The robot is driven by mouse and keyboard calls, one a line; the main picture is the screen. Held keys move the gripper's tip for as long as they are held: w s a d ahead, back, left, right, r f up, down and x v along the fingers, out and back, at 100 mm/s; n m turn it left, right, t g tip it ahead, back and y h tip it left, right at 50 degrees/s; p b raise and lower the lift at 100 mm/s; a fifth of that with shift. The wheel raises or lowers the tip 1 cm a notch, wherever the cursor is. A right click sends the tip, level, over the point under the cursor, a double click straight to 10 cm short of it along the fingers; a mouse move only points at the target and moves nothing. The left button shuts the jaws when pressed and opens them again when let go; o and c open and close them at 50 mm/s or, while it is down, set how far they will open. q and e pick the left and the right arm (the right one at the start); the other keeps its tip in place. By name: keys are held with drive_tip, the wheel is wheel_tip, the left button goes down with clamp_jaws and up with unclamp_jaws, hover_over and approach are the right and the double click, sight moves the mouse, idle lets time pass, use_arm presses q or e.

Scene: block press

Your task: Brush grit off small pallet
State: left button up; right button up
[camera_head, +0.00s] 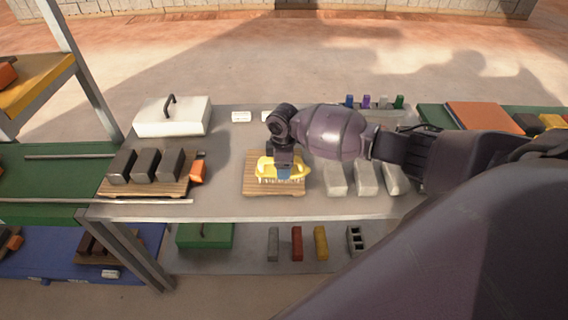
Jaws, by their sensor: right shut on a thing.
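The small wooden pallet (256,187) lies flat near the front middle of the grey table. My right gripper (284,172) is above the pallet, pointing down, and is shut on a yellow brush (264,168) with pale bristles. The bristles hang over the middle of the pallet; I cannot tell whether they touch the boards. Grit is too small to make out. My left gripper is not in view.
Left of the pallet, dark blocks stand on another wooden board (148,188) beside an orange piece (197,172). Pale blocks (335,178) stand close on the right. A white lidded box (172,117) is behind left. A lower shelf (222,259) holds several bricks.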

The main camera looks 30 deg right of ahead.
drive_tip(key=shift+r+p, duration=0.4)
drive_tip(key=shift+r, duration=0.2)
drive_tip(key=shift+w+r, duration=0.15)
drive_tip(key=shift+r, duration=0.4)
drive_tip(key=shift+s+r, duration=0.25)
drive_tip(key=shift+r, duration=0.25)
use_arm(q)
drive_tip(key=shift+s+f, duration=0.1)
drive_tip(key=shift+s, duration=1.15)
use_arm(e)
drive_tip(key=shift+w, duration=0.1)
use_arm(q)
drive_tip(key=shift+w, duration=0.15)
use_arm(e)
drive_tip(key=shift+w, duration=0.1)
